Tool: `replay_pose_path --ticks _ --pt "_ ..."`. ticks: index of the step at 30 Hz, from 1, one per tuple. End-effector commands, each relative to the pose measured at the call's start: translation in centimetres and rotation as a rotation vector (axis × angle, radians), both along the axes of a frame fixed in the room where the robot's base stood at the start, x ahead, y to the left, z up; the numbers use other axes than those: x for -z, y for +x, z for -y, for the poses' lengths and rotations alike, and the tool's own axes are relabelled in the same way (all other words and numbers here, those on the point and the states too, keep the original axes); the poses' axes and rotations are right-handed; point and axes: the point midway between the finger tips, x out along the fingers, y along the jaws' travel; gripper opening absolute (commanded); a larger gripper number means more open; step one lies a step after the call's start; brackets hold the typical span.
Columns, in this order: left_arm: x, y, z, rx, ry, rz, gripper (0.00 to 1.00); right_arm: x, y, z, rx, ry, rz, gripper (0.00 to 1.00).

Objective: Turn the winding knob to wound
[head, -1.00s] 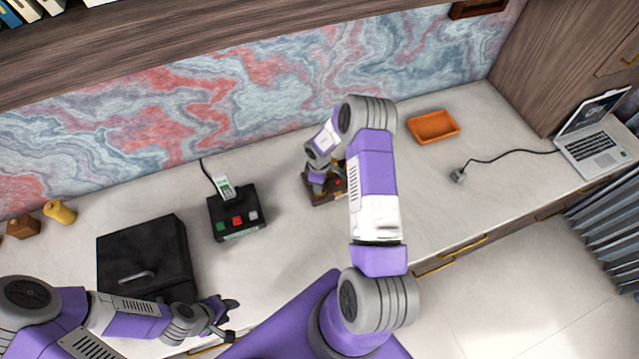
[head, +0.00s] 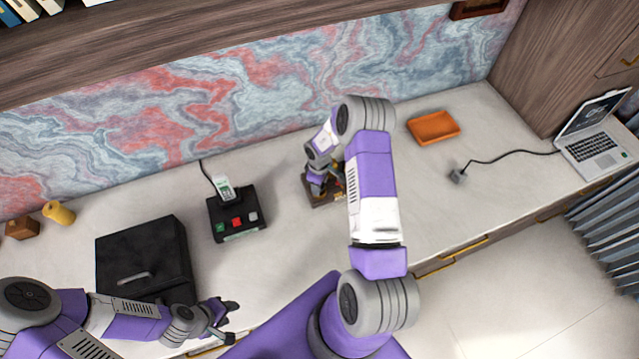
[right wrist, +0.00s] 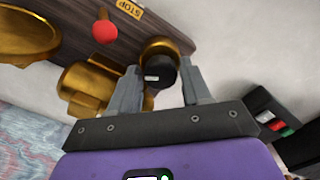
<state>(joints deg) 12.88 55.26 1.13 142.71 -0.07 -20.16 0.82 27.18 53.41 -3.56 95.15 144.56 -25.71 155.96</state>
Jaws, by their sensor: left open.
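The winding device has a brown wooden base (head: 325,202) and brass parts. In the head view it stands near the middle of the desk, largely hidden behind my right arm. In the right wrist view, the black-capped knob (right wrist: 159,72) sits in a brass collar. My right gripper (right wrist: 160,75) has its fingers on either side of this knob, with small gaps seeming to show. A red ball-tipped lever (right wrist: 104,31) and a yellow STOP label (right wrist: 129,8) are on the device. The knob's setting is not readable. My left gripper (head: 232,320) is open and empty by the desk's front edge.
A black box with a handle (head: 125,245) and a black button unit (head: 238,222) stand left of the device. An orange tray (head: 433,127), a cabled grey plug (head: 457,176) and a laptop (head: 592,145) are to the right. The desk around the plug is clear.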

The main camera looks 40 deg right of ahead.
Motion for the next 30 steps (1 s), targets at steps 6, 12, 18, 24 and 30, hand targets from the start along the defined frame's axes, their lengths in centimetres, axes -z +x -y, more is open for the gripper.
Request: replay_pose_path --ticks 6,12,18,24,30 --pt "0.0 0.0 0.0 0.0 0.0 0.0 0.43 0.0 0.0 0.0 -0.002 0.0 -0.001 0.48" --pt "0.0 0.0 0.0 0.0 0.0 0.0 0.43 -1.3 0.1 0.0 -0.001 0.0 0.002 0.48" --pt "0.1 0.0 0.0 0.0 0.0 0.0 0.43 -4.8 0.1 0.0 -0.002 -0.001 0.003 0.48" --pt "0.1 0.0 0.0 0.0 0.0 0.0 0.43 -7.1 0.0 0.0 -0.002 0.0 0.001 0.48" --pt "0.1 0.0 0.0 0.0 0.0 0.0 0.43 -7.6 0.0 0.0 -0.002 0.001 0.0 0.48"
